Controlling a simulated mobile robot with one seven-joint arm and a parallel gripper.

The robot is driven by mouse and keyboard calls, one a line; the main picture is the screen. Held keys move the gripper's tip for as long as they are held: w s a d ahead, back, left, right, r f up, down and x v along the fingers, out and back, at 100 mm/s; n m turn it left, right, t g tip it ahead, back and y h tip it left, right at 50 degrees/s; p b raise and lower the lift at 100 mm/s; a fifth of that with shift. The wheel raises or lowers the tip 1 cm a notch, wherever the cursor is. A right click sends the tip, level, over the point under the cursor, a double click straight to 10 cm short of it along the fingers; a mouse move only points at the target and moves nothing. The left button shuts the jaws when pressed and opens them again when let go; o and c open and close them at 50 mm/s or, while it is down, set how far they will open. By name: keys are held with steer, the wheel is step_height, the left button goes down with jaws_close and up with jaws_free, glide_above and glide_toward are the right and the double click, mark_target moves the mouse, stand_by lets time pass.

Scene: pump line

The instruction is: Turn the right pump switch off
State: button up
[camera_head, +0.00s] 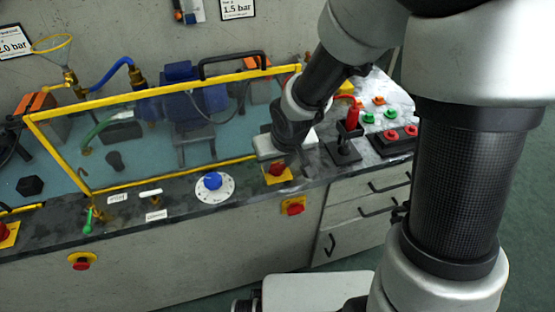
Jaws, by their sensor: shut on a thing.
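The right pump switch (277,175) is a red knob on a yellow plate, on the bench top near its front edge, right of the blue dial. My gripper (277,164) points down over this switch and is shut on its red knob. The gripper body and wrist hide the top of the knob, and the fingers are barely visible. The angle of the knob cannot be read. A similar red and yellow switch (6,233) shows at the far left edge of the bench.
A yellow-framed clear guard (150,91) stands close behind and left of my gripper. A blue dial (212,181) is to the left. A red-handled lever (352,118) and several coloured buttons are to the right. A red stop button (294,207) is on the front panel below.

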steer(key=shift+d+r+n+p, duration=0.1)
steer(key=shift+r+n+p, duration=0.3)
steer(key=shift+p, duration=0.75)
steer(key=n+y+p, duration=0.1)
steer(key=n+p, duration=0.1)
steer(key=p, duration=0.2)
steer(key=shift+g+p, duration=0.4)
steer(key=n+p, duration=0.2)
steer(key=p, duration=0.1)
steer(key=n+g+y+p, duration=0.1)
steer(key=n+p, duration=0.2)
steer(key=p, duration=0.1)
steer(key=shift+w+d+y, duration=0.1)
steer(key=shift+y, duration=0.2)
steer(key=n+p, duration=0.1)
steer(key=p, duration=0.1)
steer(key=n+g+p, duration=0.1)
steer(key=n+p, duration=0.1)
steer(key=shift+w+f+n+p, duration=0.1)
steer(key=shift+w+n+p, duration=0.1)
steer(key=shift+n+p, duration=0.15)
steer(key=shift+w+f+n+g+p, duration=0.15)
steer(key=shift+n+g+p, duration=0.45)
steer(key=shift+n, duration=0.55)
steer(key=shift+s+f+n+g+p, duration=0.15)
steer(key=shift+n+g+p, duration=0.4)
steer(key=shift+n, duration=0.55)
steer(key=shift+w+y, duration=0.15)
steer(key=shift+y, duration=0.15)
steer(key=shift+d, duration=0.1)
